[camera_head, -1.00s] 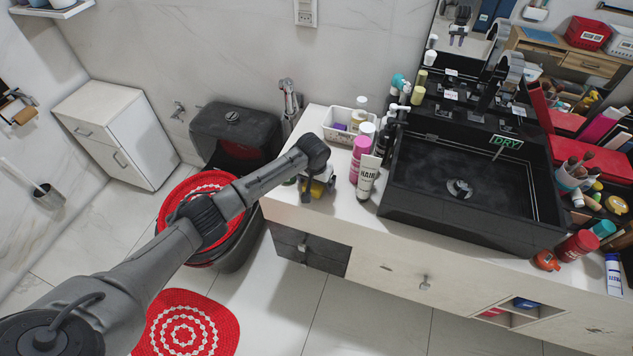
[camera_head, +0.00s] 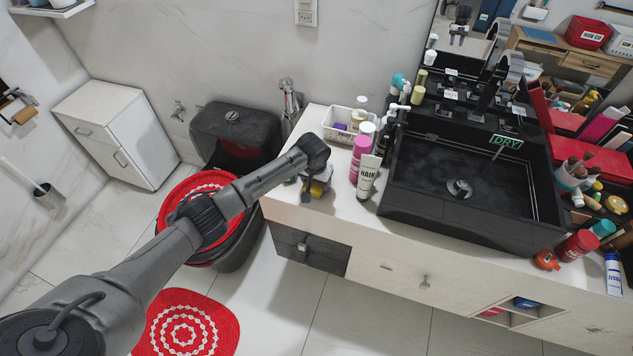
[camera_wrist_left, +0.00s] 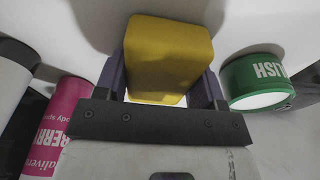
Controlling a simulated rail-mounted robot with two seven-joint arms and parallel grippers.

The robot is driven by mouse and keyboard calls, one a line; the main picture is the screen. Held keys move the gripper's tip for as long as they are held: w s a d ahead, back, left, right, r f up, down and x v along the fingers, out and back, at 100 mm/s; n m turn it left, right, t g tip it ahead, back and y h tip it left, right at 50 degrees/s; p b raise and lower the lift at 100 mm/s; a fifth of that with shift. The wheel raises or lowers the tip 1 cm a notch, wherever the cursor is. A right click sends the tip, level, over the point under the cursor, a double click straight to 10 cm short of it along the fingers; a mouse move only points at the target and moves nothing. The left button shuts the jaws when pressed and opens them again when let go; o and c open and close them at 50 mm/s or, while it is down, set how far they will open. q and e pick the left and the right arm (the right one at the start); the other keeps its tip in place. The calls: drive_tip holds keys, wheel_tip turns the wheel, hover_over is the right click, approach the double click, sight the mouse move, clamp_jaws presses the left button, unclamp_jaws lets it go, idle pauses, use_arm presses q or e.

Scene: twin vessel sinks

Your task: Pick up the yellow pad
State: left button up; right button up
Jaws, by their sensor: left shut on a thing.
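The yellow pad (camera_wrist_left: 168,55) is a rounded block between the two fingers of my left gripper (camera_wrist_left: 165,82) in the left wrist view. The fingers press on its two sides, so the gripper is shut on it. In the head view the yellow pad (camera_head: 316,188) shows only as a small patch under my left wrist, at the left end of the white counter (camera_head: 335,215). The arm hides most of the left gripper there. I cannot tell whether the pad touches the counter. My right gripper is not in view.
A pink bottle (camera_head: 359,160) and a white HAIR tube (camera_head: 368,178) stand close to the right. A green container (camera_wrist_left: 256,80) is near the gripper in the wrist view. A white basket (camera_head: 345,125) is behind. The black sink (camera_head: 470,215) lies further right.

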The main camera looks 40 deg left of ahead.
use_arm(q)
drive_tip(key=shift+b, duration=0.3)
wheel_tip(320, 180, up, 10)
drive_tip(key=p, duration=0.2)
drive_tip(key=shift+r+p, duration=0.25)
drive_tip(key=shift+p, duration=0.15)
